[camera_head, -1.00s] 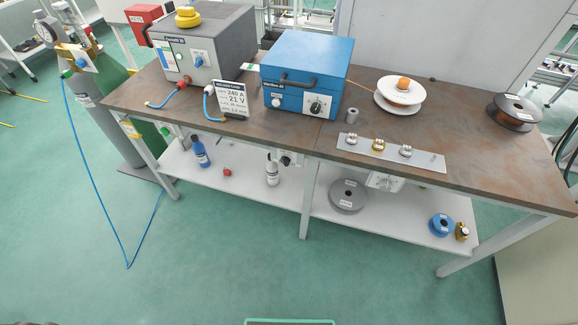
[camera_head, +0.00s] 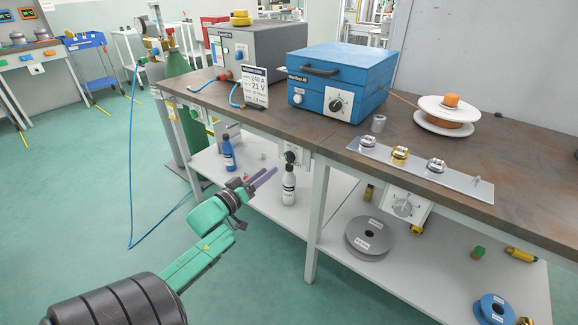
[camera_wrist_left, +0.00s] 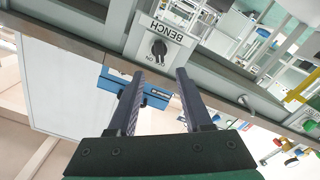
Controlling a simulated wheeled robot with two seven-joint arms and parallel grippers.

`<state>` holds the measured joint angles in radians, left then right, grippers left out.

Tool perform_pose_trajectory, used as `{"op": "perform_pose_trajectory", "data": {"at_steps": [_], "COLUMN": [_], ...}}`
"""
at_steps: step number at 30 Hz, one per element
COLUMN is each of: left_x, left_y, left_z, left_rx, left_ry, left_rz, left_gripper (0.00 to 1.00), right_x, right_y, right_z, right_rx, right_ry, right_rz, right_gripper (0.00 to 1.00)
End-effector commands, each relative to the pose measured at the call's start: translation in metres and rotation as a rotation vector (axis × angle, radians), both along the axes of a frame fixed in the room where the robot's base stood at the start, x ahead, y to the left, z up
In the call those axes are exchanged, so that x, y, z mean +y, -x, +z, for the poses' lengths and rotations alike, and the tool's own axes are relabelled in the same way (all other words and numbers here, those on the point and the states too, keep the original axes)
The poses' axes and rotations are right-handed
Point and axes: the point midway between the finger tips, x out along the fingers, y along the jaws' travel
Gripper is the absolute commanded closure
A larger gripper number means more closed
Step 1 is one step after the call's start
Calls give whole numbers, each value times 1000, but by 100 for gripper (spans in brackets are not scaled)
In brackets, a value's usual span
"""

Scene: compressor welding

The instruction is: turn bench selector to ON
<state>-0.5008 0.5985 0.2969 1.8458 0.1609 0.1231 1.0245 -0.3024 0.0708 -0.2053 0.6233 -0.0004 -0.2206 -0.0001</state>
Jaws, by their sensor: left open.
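The bench selector (camera_head: 290,157) is a black knob on a pale plate under the front edge of the workbench (camera_head: 330,150). In the left wrist view the selector knob (camera_wrist_left: 158,48) appears upside down, with BENCH and ON lettering on its plate (camera_wrist_left: 172,36). I cannot tell clearly which mark the knob points to. My left gripper (camera_head: 272,176) is open and empty, low and in front of the bench, a little left of and below the knob. In the left wrist view its two fingers (camera_wrist_left: 155,75) point toward the plate, apart from the knob. My right gripper is out of view.
A white bottle (camera_head: 289,186) and a blue bottle (camera_head: 228,154) stand on the lower shelf (camera_head: 335,215) near the gripper. Another dial plate (camera_head: 404,205) hangs further right under the bench. A blue hose (camera_head: 130,190) trails on the left. The floor before the bench is clear.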

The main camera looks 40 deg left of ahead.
Motion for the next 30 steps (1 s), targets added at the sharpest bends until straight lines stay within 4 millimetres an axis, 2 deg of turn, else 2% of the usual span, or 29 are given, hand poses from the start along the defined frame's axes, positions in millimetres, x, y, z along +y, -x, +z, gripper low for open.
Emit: {"op": "perform_pose_trajectory", "data": {"at_steps": [3, 8, 9, 14, 21, 25, 30], "left_x": [1, 2, 2, 2, 2, 2, 2], "left_y": [-32, -66, -73, -86, -88, -87, -87], "left_z": [0, -1, -1, -1, -1, -1, -1], "left_rx": [-5, -2, -2, 1, 2, 2, 2], "left_ry": [-2, -1, 0, 0, 0, 0, -1], "left_rz": [-1, 1, 1, 1, 1, 1, 1], "left_gripper": [50, 50, 50, 50, 50, 100, 100], "right_x": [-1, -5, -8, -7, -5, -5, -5], "right_y": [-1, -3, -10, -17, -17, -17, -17], "right_z": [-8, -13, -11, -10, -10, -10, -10], "right_rx": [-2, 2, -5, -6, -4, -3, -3], "right_ry": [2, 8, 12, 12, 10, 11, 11], "right_rz": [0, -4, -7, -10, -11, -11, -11], "right_gripper": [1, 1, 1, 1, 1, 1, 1]}}
